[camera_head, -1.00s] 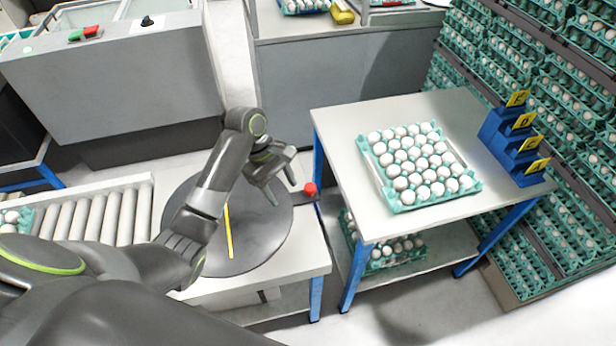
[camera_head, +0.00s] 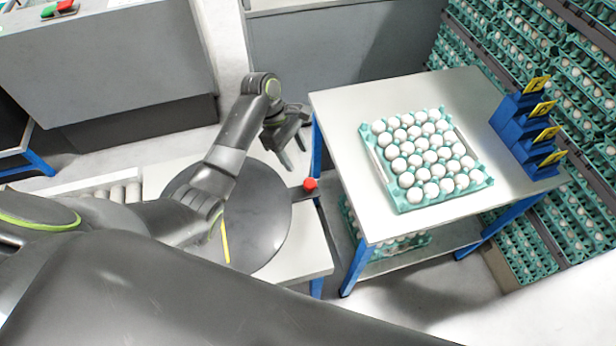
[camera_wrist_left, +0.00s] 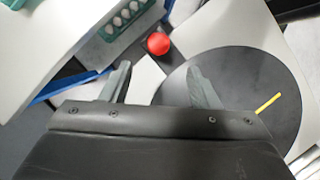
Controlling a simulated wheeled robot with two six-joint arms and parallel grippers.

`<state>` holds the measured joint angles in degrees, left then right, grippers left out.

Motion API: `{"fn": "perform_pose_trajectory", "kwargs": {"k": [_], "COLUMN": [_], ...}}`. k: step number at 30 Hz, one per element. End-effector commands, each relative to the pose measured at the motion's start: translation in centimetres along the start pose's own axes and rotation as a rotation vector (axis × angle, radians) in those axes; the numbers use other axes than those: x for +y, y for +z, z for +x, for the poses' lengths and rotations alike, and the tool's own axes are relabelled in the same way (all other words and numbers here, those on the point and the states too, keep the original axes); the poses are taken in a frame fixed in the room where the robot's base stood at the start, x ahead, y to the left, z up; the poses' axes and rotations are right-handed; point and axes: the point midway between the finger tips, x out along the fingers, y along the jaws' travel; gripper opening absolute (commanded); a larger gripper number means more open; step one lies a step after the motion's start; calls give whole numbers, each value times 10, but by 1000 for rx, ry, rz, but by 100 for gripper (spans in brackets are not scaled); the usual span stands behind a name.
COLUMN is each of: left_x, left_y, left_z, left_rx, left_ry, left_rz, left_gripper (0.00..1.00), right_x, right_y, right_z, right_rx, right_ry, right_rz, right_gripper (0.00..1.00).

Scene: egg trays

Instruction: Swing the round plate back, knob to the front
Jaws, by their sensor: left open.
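The round plate (camera_head: 262,225) is a dark grey disc on a white table, with a yellow stripe (camera_head: 225,241) on it. The red knob (camera_head: 310,184) sits on a dark arm at the plate's right edge, toward the egg table. My left gripper (camera_head: 292,160) is open and empty above the far side of the plate, beyond the knob and apart from it. In the left wrist view the knob (camera_wrist_left: 158,43) lies ahead between the two fingers (camera_wrist_left: 155,82), and the plate (camera_wrist_left: 240,90) is at the right. My right gripper is not in view; a large dark arm link of mine crosses the front.
A white table (camera_head: 350,115) with blue legs stands close right of the knob, bearing a green tray of white eggs (camera_head: 392,180) and a blue stepped holder (camera_head: 520,130) with yellow tags. A roller conveyor (camera_head: 118,193) is left of the plate. Egg racks line the right.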

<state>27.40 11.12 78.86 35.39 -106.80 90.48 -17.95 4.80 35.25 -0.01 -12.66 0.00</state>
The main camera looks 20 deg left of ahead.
Motion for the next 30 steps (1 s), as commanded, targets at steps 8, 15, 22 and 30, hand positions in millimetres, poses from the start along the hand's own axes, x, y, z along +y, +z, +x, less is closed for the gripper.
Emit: {"fn": "perform_pose_trajectory", "kwargs": {"k": [8,15,22,30], "left_x": [-1,0,0,0], "left_y": [0,0,0,0], "left_z": [62,96,106,106], "left_rx": [-1,0,2,2], "left_ry": [-3,-1,1,1], "left_rz": [0,1,1,1], "left_gripper": [55,55,55,47], "right_x": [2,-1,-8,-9], "right_y": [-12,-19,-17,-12], "right_z": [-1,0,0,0], "right_rx": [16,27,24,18], "right_ry": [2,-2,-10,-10], "right_rz": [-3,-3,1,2], "right_gripper": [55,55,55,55]}}
